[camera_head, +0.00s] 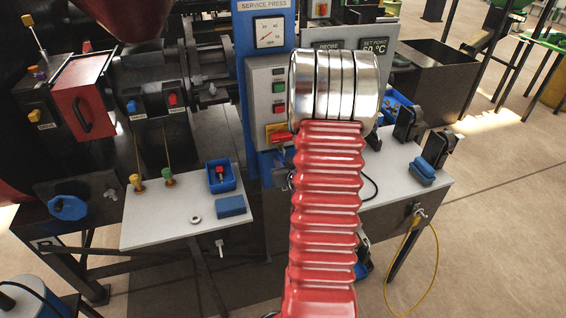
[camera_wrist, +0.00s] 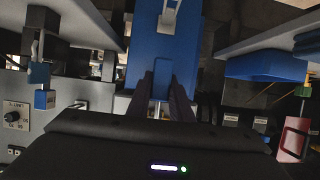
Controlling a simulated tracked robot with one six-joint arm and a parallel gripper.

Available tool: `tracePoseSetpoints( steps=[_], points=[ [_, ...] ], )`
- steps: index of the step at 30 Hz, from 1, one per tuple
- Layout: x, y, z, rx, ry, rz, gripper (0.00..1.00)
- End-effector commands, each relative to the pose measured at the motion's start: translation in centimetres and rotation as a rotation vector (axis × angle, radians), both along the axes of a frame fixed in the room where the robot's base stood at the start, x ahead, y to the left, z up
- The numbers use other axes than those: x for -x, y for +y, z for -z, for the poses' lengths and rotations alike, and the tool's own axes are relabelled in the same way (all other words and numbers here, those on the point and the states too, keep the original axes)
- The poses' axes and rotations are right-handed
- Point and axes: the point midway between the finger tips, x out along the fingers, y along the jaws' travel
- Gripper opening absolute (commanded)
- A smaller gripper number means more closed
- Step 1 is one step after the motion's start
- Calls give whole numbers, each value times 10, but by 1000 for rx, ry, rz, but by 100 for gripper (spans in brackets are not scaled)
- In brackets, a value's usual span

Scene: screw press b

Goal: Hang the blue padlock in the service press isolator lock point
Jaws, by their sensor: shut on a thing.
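In the wrist view my gripper (camera_wrist: 168,85) has its dark fingers close together at the bottom of a blue shape. The service press isolator (camera_head: 277,132), yellow with a red handle, is on the grey control box just left of my wrist. Its lock point is too small to make out.
The blue press column (camera_head: 262,75) carries a gauge. The left table (camera_head: 165,222) bears a blue tray (camera_head: 221,177), a blue block and a washer. The right table (camera_head: 383,193) bears dark clamps. A yellow cord (camera_head: 436,262) hangs at its front.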

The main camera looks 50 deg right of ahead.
Motion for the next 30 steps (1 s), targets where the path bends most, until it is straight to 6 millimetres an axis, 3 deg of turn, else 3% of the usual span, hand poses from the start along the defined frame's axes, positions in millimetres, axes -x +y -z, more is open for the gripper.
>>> tracePoseSetpoints(
  steps=[30],
  points=[
    [0, -1, 10, 1, -1, 1, 0]
  ],
)
